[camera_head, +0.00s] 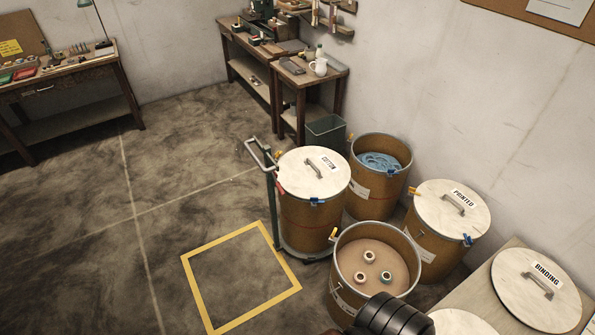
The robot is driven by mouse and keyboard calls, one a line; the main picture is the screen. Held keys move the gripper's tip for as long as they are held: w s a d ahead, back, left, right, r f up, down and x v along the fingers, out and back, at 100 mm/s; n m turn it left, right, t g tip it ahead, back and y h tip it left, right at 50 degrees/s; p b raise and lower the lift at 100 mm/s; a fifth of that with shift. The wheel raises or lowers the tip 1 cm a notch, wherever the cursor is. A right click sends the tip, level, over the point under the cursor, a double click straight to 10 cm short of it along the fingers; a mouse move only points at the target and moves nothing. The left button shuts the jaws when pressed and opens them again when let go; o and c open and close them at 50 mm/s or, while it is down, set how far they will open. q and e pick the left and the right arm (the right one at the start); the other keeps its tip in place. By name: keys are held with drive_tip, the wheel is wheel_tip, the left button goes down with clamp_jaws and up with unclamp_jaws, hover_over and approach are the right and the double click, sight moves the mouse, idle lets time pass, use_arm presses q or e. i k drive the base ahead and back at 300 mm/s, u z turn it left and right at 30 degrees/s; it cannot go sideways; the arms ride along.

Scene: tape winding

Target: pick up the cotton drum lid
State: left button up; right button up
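The cotton drum lid (300,185) is a round, pale disc with a raised handle (316,167) and a "COTTON" label. It lies on top of the brown cotton drum (308,222), near the middle of the head view. Coloured clips, one of them blue (317,201), sit at its rim. The drum stands on a low trolley with a dark green upright handle (271,205) at its left. A black ribbed part of my own arm shows at the bottom edge. Neither gripper can be seen.
An open drum with blue contents (381,162) stands behind right. An open drum holding several small rolls (350,262) stands in front. A "PRINTED" lid (440,219) and a "BINDING" lid (510,300) are at right. Floor inside the yellow square (215,318) is clear.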

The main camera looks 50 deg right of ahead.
sight(304, 172)
drive_tip(key=i, duration=4.1)
drive_tip(key=z, duration=4.55)
